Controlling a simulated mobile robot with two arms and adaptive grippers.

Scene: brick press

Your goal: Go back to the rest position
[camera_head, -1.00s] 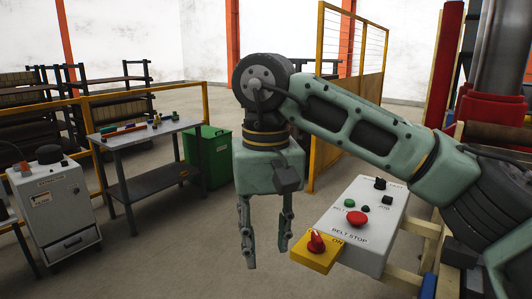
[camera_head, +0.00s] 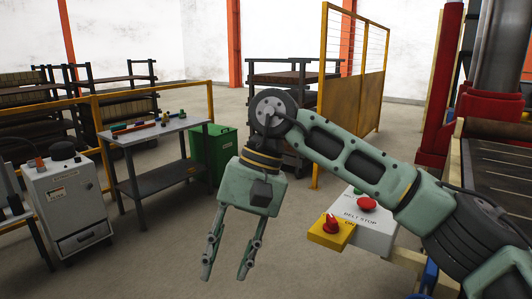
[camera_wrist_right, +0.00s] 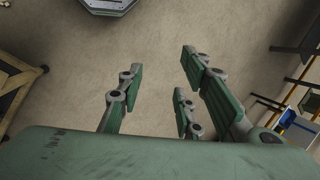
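My right gripper (camera_head: 226,272) hangs in the middle of the head view, left of the control box, fingers pointing down and slightly left. Its fingers are spread apart with nothing between them. In the right wrist view the fingers (camera_wrist_right: 160,95) are also apart, over bare floor. The control box (camera_head: 375,240) has a red belt stop button (camera_head: 367,203) and a yellow plate with a red rotary switch (camera_head: 331,225). My right forearm covers part of the box. The gripper is apart from it. My left gripper is not in view.
A grey table (camera_head: 160,137) with small tools stands at the left, beside a green bin (camera_head: 205,155). A grey cabinet (camera_head: 68,205) is at far left. A yellow fence (camera_head: 355,85) and a dark rack (camera_head: 290,75) stand behind. A roller conveyor (camera_head: 500,175) lies right. The floor below the gripper is clear.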

